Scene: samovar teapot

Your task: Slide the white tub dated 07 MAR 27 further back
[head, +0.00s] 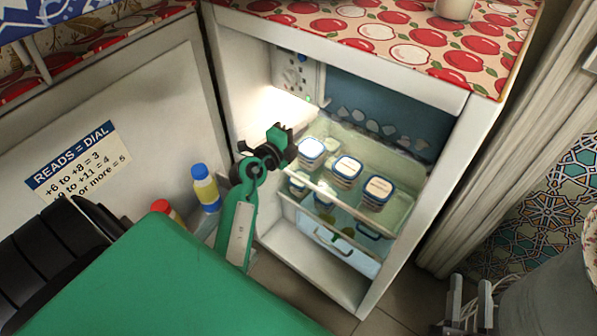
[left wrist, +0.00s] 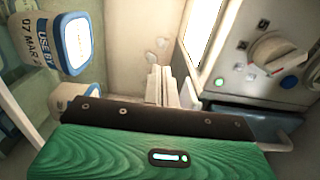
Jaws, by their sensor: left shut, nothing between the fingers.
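The white tub dated 07 MAR (left wrist: 42,50) shows at the upper left of the left wrist view, with a blue-rimmed lid and a blue USE BY band. The year is cut off. In the head view, several white blue-lidded tubs stand on the fridge shelf; their dates are too small to read, but the leftmost tub (head: 311,153) is closest to my gripper. My left gripper (head: 284,137) is shut and empty at the fridge opening, left of the tubs. Its fingers (left wrist: 170,85) show apart from the dated tub in the left wrist view. My right gripper is not in view.
Two more tubs (head: 347,173) (head: 377,194) stand to the right along the shelf's front, behind a pale shelf edge (head: 335,193). Lower tubs sit beneath. The fridge control panel (left wrist: 262,60) is near my fingers. The open door holds bottles (head: 205,188).

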